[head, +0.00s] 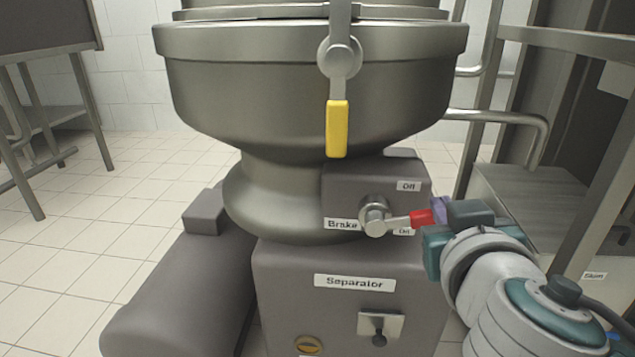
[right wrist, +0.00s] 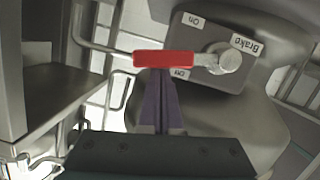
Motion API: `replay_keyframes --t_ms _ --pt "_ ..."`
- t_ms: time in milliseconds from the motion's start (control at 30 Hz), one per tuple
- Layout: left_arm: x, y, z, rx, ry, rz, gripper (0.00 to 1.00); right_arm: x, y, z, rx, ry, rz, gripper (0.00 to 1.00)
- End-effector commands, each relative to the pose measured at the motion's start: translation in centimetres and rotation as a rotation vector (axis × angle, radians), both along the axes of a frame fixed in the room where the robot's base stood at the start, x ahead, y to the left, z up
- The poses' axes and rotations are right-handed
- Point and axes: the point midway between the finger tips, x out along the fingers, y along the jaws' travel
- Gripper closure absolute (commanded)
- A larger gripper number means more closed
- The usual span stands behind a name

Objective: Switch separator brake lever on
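The separator brake lever (head: 398,221) has a metal arm and a red handle (head: 421,217). My left gripper is not in view.
The separator (head: 355,282) carries a large steel bowl (head: 270,90). A lever with a yellow handle (head: 337,130) hangs above the brake box. A small switch plate (head: 380,328) is below. Metal frames and pipes stand on the right. Tiled floor (head: 60,270) is free on the left.

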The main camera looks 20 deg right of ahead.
Motion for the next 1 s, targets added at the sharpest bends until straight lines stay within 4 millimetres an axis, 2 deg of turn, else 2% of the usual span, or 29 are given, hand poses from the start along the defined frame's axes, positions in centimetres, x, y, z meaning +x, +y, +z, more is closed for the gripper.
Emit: replay_keyframes --t_ms 33,400,700,1000 --pt "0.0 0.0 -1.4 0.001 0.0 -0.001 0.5 -0.3 -0.3 -1.3 0.04 -0.02 -0.003 1.0" --pt "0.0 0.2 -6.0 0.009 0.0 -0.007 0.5 -0.8 -1.2 -4.3 0.341 -0.203 -0.004 1.0" --pt "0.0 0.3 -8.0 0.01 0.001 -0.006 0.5 -0.8 -1.2 -5.9 0.532 -0.322 -0.003 1.0" --pt "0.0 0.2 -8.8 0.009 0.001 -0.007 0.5 -0.7 -1.1 -6.8 0.635 -0.385 -0.001 1.0"
